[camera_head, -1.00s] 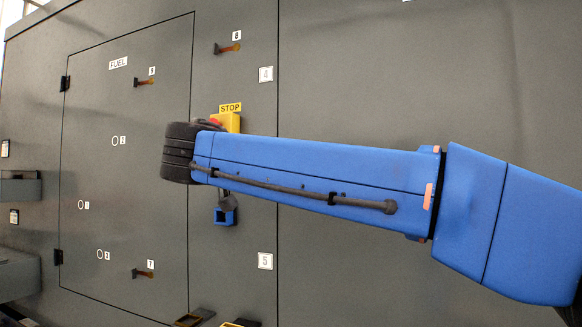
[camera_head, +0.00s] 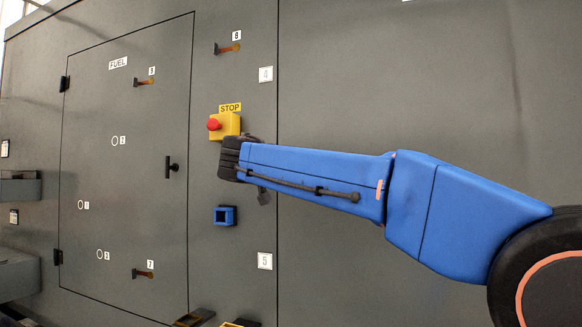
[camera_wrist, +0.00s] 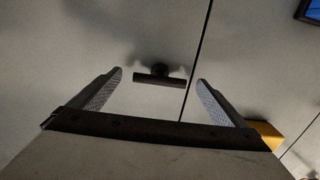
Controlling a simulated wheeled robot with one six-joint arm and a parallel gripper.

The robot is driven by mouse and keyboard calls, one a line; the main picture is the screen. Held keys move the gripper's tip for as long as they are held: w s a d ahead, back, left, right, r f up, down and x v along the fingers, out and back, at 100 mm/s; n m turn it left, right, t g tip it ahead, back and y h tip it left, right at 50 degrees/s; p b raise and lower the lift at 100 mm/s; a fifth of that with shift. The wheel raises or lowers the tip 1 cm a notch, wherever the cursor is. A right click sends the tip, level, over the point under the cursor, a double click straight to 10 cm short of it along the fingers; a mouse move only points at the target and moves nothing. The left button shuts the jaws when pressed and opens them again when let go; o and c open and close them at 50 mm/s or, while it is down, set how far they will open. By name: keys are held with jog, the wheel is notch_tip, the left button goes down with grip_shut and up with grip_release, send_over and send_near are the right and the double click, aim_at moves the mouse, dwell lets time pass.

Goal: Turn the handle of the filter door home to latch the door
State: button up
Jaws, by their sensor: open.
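The door (camera_head: 130,200) is a grey panel labelled FUEL, and it looks flush in the enclosure wall. Its black T-shaped handle (camera_head: 170,167) stands near the door's right edge, with the bar upright in the head view. In the wrist view the handle (camera_wrist: 165,80) shows ahead of and between my fingertips, its bar lying roughly across the view. My gripper (camera_wrist: 160,77) is open and empty, with a finger to each side of the handle. It appears short of the handle and not touching it. In the head view my wrist hides the fingers.
A yellow box with a red stop button (camera_head: 214,124) is right of the door, close above my wrist. A blue square socket (camera_head: 224,216) is below it. Small levers (camera_head: 228,48) and dark hinges (camera_head: 65,84) stick out. The wall at right is bare.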

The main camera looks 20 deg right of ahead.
jog(key=shift+x, duration=1.25)
jog(key=c, duration=1)
